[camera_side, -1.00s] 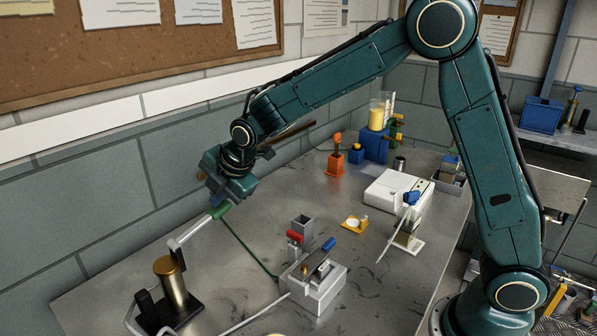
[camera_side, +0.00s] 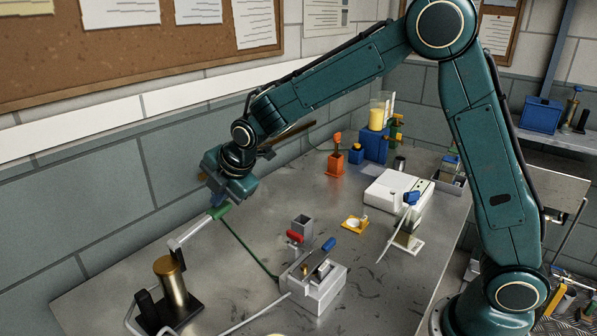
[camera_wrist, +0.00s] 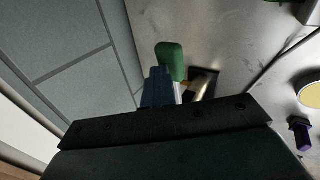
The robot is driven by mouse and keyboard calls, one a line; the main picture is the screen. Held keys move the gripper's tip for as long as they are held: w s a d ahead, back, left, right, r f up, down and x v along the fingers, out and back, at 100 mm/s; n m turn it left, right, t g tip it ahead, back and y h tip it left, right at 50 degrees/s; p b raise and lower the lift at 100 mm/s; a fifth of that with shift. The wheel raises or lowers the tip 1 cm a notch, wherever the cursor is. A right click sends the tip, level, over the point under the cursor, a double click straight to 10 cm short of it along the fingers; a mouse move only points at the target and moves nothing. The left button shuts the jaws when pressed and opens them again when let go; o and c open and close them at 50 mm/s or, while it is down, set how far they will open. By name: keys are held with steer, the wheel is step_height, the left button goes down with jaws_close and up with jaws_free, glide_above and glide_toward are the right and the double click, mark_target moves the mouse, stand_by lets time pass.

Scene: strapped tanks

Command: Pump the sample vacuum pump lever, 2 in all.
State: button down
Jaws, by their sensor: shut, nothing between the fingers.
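A pump with a brass cylinder (camera_side: 172,282) stands on a black base at the front left of the bench. Its grey lever (camera_side: 190,234) slopes up from the cylinder to a green grip (camera_side: 220,211). My gripper (camera_side: 214,200) is shut with nothing in it and sits at the upper end of the lever, right by the green grip. In the wrist view the green grip (camera_wrist: 170,58) shows just beyond my blue fingers (camera_wrist: 158,86). Whether they touch cannot be told. The pump's lower part is mostly hidden in the wrist view.
A grey block with red and blue handles (camera_side: 315,285) stands right of the pump. An orange stand (camera_side: 336,163), a blue block (camera_side: 375,146), a white box (camera_side: 396,190) and a small yellow tray (camera_side: 354,224) are farther back. The wall is close behind my gripper.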

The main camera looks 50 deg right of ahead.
mark_target(214, 213)
steer(key=shift+a+r, duration=0.45)
steer(key=shift+r, duration=0.2)
steer(key=shift+a+r, duration=0.45)
steer(key=shift+r, duration=0.15)
steer(key=shift+a+r, duration=0.45)
steer(key=shift+r, duration=0.3)
steer(key=shift+a+r, duration=0.4)
steer(key=shift+r, duration=0.3)
steer(key=shift+a+r, duration=0.45)
steer(key=shift+r, duration=0.25)
steer(key=shift+a+r, duration=0.4)
steer(key=shift+r, duration=0.35)
steer(key=shift+a+r, duration=0.45)
steer(key=shift+r, duration=0.25)
